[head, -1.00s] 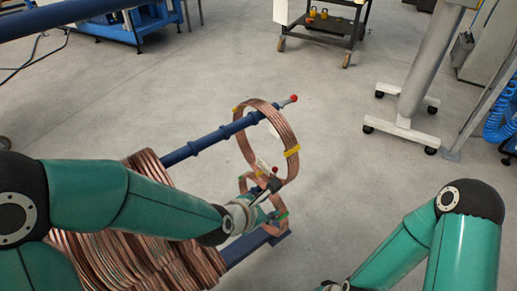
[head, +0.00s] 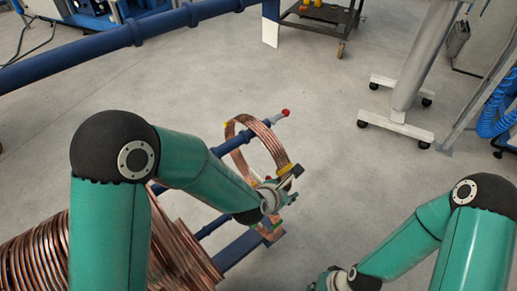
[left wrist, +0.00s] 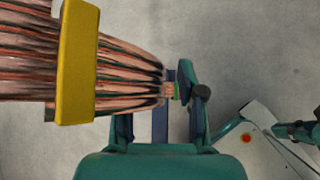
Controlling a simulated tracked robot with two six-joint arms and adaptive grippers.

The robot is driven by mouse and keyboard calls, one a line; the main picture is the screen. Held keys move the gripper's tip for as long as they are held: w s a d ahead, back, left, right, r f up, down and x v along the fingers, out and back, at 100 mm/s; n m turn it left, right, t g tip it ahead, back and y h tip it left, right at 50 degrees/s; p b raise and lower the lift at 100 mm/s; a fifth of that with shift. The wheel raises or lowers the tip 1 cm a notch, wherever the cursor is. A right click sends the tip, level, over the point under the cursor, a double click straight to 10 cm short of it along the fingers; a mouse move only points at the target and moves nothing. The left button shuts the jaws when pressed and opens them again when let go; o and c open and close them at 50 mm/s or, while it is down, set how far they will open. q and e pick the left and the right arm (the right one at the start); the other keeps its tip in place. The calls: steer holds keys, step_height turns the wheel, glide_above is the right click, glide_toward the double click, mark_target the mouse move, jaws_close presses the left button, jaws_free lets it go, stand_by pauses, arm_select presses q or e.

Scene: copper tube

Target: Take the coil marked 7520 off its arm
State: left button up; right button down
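A copper coil (head: 262,143) with yellow bands hangs on a blue rack arm (head: 222,147) near its red tip (head: 285,112). I cannot read any number on it. My left gripper (head: 283,184) is at the coil's lower right side. In the left wrist view, the coil (left wrist: 120,75) with a yellow band (left wrist: 77,60) crosses in front of my left gripper (left wrist: 158,105). Its fingers stand apart; one is partly hidden behind the coil, and firm contact cannot be made out. My right gripper (head: 327,280) is at the bottom edge, mostly cut off.
A lower blue arm (head: 240,250) carries another copper coil (head: 271,232), partly hidden by my left gripper. Many copper coils (head: 35,250) fill the lower left. A blue bar (head: 85,60) crosses the upper left. A white wheeled stand (head: 395,125) is at right. The floor between is clear.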

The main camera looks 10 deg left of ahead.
arm_select(q)
steer(key=shift+d+f, duration=0.1)
steer(key=shift+f, duration=0.15)
steer(key=shift+w, duration=0.1)
jaws_close()
steer(key=shift+w+r, duration=0.1)
stand_by(0.3)
